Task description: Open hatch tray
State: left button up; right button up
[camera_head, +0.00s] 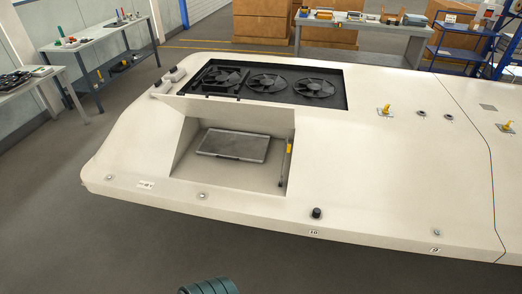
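A large cream-coloured body (370,180) fills the middle of the view. A recessed hatch opening (232,185) is in its near left part. A cream flap (225,112) stands raised along the back edge of the opening. A grey rectangular tray or lid (233,145) lies inside the recess, towards its back. A thin strut with a yellow part (289,147) stands at the right side of the opening. Neither gripper can be made out; a dark ribbed part shows at the bottom edge, and I cannot tell what it is.
Behind the flap is a dark bay with several fans (265,84). A black knob (316,212) and yellow fittings (385,110) stick up from the body. Workbenches (95,48) and a blue shelf (455,48) stand behind. The floor in front is clear.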

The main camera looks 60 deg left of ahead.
aim_at(234, 145)
jog(key=u, duration=2.3)
jog(key=i+z, duration=0.25)
jog(key=i+j+z, duration=0.2)
jog(key=i, duration=0.2)
